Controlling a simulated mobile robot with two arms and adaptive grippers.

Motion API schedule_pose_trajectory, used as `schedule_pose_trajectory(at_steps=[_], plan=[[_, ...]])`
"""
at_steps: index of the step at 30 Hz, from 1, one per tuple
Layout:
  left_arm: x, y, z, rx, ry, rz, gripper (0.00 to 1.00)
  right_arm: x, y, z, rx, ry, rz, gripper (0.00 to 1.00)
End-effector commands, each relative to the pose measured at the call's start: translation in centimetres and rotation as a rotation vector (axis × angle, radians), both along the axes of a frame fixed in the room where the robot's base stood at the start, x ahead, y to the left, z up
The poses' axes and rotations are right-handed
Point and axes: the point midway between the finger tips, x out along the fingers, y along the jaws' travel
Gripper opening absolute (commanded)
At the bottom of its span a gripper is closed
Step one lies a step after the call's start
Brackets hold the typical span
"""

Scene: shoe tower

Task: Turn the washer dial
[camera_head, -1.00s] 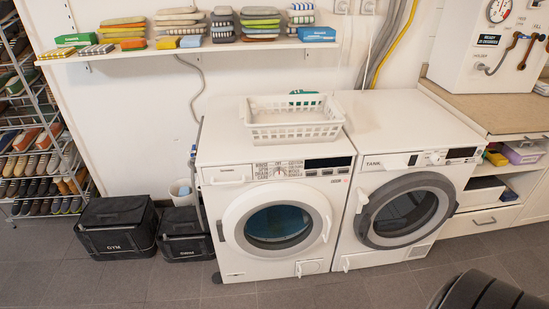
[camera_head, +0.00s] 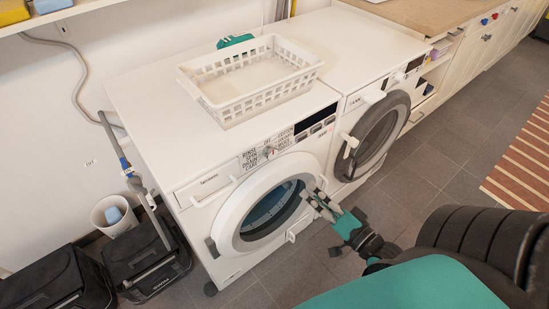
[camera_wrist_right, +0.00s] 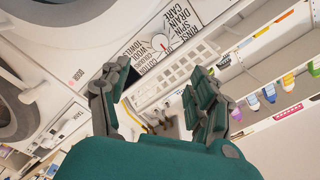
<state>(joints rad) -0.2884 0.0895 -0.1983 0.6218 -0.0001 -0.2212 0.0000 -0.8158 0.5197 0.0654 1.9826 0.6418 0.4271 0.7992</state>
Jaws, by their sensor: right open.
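The washer (camera_head: 140,105) is white with a round door (camera_head: 262,218) that looks closed. Its dial (camera_head: 268,152) sits on the front panel among printed programme names, left of a dark display. In the right wrist view the dial (camera_wrist_right: 160,42) shows a red mark and lies beyond my fingertips. My right gripper (camera_head: 318,200) is in front of the washer door's right side, lower than the dial and apart from it. It is open and empty; its two spread fingers also show in the right wrist view (camera_wrist_right: 157,78). My left gripper is not in view.
A white basket (camera_head: 228,100) stands on top of the washer. A second machine with a grey door ring (camera_head: 385,130) adjoins it on the right. Black bags (camera_head: 145,265) and a small bin (camera_head: 113,217) stand at left. Grey floor lies open in front.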

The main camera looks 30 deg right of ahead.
Motion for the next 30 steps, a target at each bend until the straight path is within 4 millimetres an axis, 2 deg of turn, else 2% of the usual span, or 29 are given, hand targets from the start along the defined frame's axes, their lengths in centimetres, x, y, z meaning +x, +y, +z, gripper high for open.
schedule_pose_trajectory(at_steps=[5, 9, 21, 24, 30], plan=[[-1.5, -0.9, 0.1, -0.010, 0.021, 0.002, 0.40, 2.9, 0.2, 0.3, 0.001, -0.008, 0.001, 0.63], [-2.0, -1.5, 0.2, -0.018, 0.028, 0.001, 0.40, 5.9, 0.5, 0.3, -0.001, -0.007, 0.000, 0.63], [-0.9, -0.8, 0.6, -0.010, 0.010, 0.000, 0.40, 14.2, 1.1, 0.1, -0.002, -0.003, 0.001, 0.63], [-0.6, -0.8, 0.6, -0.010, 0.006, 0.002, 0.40, 15.5, 1.2, 0.1, -0.002, -0.003, -0.001, 0.63], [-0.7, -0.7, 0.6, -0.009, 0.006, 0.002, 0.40, 16.8, 1.3, 0.0, -0.003, 0.000, 0.001, 0.63]])
